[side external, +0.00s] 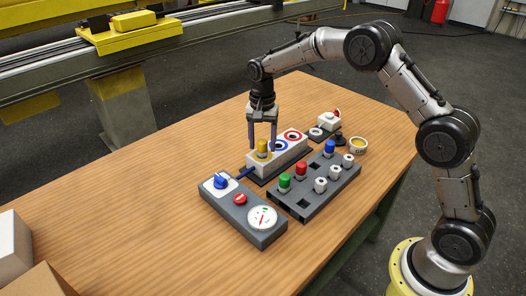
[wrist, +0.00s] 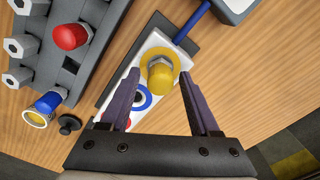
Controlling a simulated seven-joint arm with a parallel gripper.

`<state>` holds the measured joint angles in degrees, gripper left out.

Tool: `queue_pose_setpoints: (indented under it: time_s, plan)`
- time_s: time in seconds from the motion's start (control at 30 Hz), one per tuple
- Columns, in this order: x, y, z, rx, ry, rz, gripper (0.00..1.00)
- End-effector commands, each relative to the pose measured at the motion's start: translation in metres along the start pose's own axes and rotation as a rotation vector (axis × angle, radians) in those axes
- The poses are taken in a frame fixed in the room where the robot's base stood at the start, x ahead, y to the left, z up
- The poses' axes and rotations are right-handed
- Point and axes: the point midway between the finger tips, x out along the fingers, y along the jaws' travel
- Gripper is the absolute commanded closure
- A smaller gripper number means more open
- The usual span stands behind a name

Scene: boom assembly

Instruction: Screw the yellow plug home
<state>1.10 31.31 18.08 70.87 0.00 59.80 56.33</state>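The yellow plug (side external: 262,147) stands upright in the yellow-ringed port at the left end of the white block (side external: 288,152). In the wrist view my gripper (wrist: 159,76) is open, with a visible gap between each finger and the plug. The blue-ringed and red-ringed ports beside it look empty; the left finger partly covers them in the wrist view.
A grey rack (side external: 310,198) in front holds red, green and blue plugs and several metal hex pieces. A grey control box (side external: 234,205) with a gauge stands front left, joined by a blue hose (side external: 243,173).

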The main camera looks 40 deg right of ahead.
Motion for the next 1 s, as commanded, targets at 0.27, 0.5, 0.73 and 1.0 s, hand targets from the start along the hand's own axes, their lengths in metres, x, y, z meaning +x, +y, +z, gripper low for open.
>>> queue_pose_setpoints:
  time_s: [0.27, 0.5, 0.73, 1.0]
  plan:
    - [-0.0004, -0.0001, -0.0001, -0.014, 0.000, -0.001, 0.38]
    - [-0.0006, -0.0003, -0.0002, -0.271, 0.001, -0.001, 0.38]
    - [-0.0005, -0.0002, -0.0002, -0.564, 0.001, -0.001, 0.38]
    - [-0.0003, -0.0001, -0.0001, -0.904, 0.001, 0.000, 0.38]
